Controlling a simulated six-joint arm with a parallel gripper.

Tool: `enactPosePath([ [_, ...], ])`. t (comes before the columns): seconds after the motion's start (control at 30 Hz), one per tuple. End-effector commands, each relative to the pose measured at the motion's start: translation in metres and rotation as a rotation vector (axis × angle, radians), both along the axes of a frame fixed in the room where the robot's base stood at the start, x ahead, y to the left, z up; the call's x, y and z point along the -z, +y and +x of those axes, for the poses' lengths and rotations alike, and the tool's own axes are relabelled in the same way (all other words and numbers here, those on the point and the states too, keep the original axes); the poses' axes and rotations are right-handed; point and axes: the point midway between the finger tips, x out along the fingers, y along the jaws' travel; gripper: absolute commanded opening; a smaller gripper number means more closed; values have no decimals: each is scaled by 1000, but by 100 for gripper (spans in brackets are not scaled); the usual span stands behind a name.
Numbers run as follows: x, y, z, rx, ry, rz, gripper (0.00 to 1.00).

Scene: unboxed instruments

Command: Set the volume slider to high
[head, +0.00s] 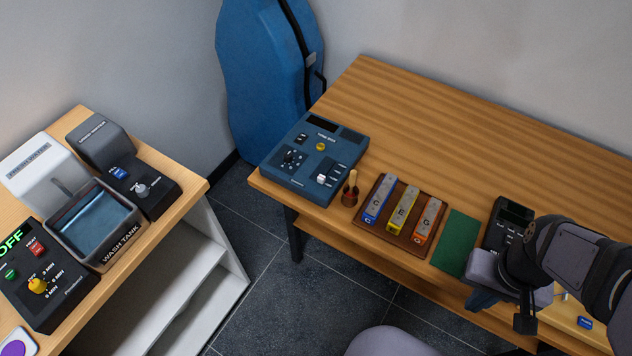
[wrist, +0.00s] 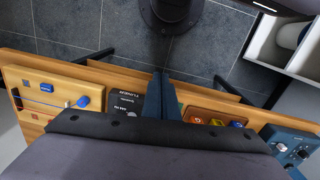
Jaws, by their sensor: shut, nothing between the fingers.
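The blue tone box (head: 300,185) sits at the left end of the long wooden table. A white slider handle (head: 321,179) stands on its front right part, close to the near edge. It appears near the front end of its track, beside small labels too small to read. Part of the box also shows at the right edge of the wrist view (wrist: 290,140). My gripper (head: 482,299) is shut and empty over the front right of the table, far right of the box. Its fingers (wrist: 160,85) are together in the wrist view.
Between my gripper and the box are a green mat (head: 457,242), a brown tray of colored chime bars (head: 384,229) and a small mallet holder (head: 350,192). A black device (head: 510,214) lies beside my gripper. The table's back is clear.

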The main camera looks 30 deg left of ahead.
Motion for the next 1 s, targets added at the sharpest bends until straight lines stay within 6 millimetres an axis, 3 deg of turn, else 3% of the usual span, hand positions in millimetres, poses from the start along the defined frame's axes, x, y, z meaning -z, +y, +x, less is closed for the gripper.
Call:
enactPosePath([
  [0.27,12,29,18,-454,58,-117,0],
  [0.57,22,86,48,-1114,118,-339,0],
  [0.77,25,143,64,-1530,134,-525,0],
  [1.0,26,231,65,-1991,122,-798,0],
])
